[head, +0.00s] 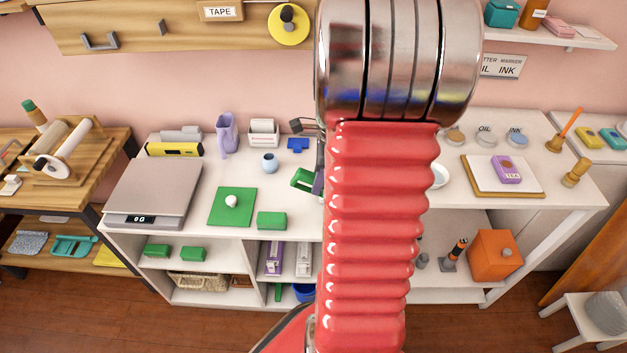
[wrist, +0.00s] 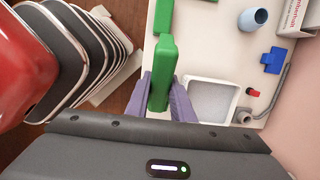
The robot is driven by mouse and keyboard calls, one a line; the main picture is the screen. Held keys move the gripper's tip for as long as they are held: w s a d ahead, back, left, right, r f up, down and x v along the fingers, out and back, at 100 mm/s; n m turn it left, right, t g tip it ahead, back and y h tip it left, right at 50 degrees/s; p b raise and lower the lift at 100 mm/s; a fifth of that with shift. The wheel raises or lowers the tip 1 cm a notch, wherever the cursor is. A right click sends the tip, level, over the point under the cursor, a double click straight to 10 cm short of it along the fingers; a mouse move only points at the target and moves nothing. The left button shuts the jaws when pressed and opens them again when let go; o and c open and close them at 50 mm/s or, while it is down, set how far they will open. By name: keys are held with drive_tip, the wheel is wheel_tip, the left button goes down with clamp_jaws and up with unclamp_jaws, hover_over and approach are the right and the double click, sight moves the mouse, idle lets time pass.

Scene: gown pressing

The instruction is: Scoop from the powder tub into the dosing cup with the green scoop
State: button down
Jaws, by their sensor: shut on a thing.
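My gripper (wrist: 165,98) has purple fingers shut on the green scoop (wrist: 162,75), which stands up between them. In the head view the scoop (head: 302,180) shows just left of my arm, above the white counter. I cannot tell whether it holds powder. A white rectangular tub (wrist: 236,100), likely the powder tub, lies right beside the gripper in the wrist view. My arm seems to hide it in the head view. A small light-blue cup (head: 269,163), perhaps the dosing cup, stands upright on the counter; it also shows in the wrist view (wrist: 253,19).
A scale (head: 155,188) reading 0 G stands at the counter's left. A green mat (head: 231,207) with a white knob and a green block (head: 271,221) lie nearby. A blue piece (head: 298,144) and a purple jug (head: 227,134) stand toward the wall. My arm covers the counter's middle.

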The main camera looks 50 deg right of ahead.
sight(303, 182)
drive_tip(key=shift+s+d+r+t+y, duration=0.4)
drive_tip(key=shift+s+d+t+y, duration=0.3)
drive_tip(key=shift+s+t+y, duration=0.15)
drive_tip(key=shift+s+d+r+t+y, duration=0.3)
drive_tip(key=shift+s+d+t+y, duration=0.45)
drive_tip(key=shift+t, duration=0.15)
drive_tip(key=shift+s+d+r+t+y, duration=0.25)
drive_tip(key=shift+s+d+t+y, duration=0.35)
drive_tip(key=shift+s+t+y, duration=0.2)
drive_tip(key=shift+w, duration=0.1)
drive_tip(key=shift+w+a+f+g+h, duration=0.25)
drive_tip(key=shift+w+a+g+h, duration=0.45)
drive_tip(key=shift+w+g+h, duration=0.1)
drive_tip(key=shift+w+a+f+g+h, duration=0.2)
drive_tip(key=shift+w+a+g+h, duration=0.5)
drive_tip(key=shift+w+g, duration=0.05)
drive_tip(key=shift+w+a+f+g+h, duration=0.4)
drive_tip(key=shift+w+a+g+h, duration=0.15)
drive_tip(key=shift+w+g+h, duration=0.2)
drive_tip(key=shift+w+a+f+g+h, duration=0.35)
drive_tip(key=shift+w+a+g+h, duration=0.25)
drive_tip(key=shift+g, duration=0.25)
drive_tip(key=shift+w+a+f+g+h, duration=0.1)
drive_tip(key=shift+w+a+g+h, duration=0.3)
drive_tip(key=shift+g+h, duration=0.4)
drive_tip(key=shift+w+a+f+g+h, duration=0.1)
drive_tip(key=shift+w+a+g+h, duration=0.3)
drive_tip(key=shift+g+h, duration=0.35)
drive_tip(key=shift+d, duration=0.1)
